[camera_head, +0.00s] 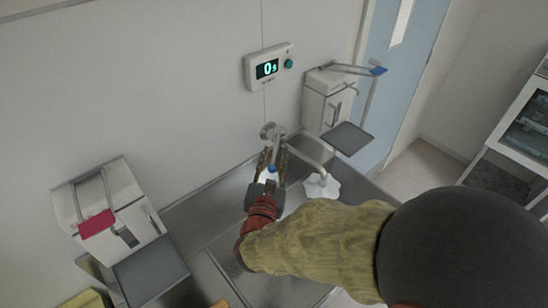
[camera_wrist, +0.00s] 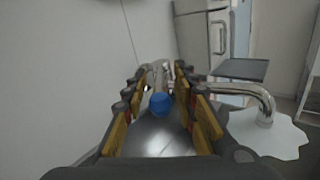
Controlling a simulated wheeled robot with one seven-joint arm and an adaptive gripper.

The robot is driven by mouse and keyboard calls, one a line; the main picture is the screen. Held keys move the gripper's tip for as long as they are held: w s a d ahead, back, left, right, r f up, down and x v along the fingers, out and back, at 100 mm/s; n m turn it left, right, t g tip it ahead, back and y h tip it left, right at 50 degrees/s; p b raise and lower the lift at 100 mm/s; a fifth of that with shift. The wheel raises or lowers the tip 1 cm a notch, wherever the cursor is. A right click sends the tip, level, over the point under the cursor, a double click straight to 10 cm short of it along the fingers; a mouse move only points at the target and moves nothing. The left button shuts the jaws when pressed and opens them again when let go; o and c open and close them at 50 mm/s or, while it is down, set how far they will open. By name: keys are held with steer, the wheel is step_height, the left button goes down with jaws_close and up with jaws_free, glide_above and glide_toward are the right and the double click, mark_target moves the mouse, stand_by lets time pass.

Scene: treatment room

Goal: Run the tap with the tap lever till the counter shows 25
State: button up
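The wall counter (camera_head: 268,68) reads 0 s in green digits, with a round green button at its right. The tap (camera_head: 310,158) is on the wall below it, its metal spout bending out to the right. The tap lever (camera_head: 272,168) has a blue end, which also shows in the wrist view (camera_wrist: 160,104). My gripper (camera_head: 273,152) reaches in at the tap from the front. In the wrist view, its fingers (camera_wrist: 160,72) are open on both sides of the lever, with gaps beside the blue end. The lever's rear part is partly hidden between the fingers.
A pale irregular patch (camera_head: 321,187) lies below the spout; I cannot tell whether it is cloth or water. The metal sink (camera_head: 200,215) lies below.

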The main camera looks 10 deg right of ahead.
steer(key=v, duration=1.2)
steer(key=shift+f, duration=0.1)
stand_by(0.6)
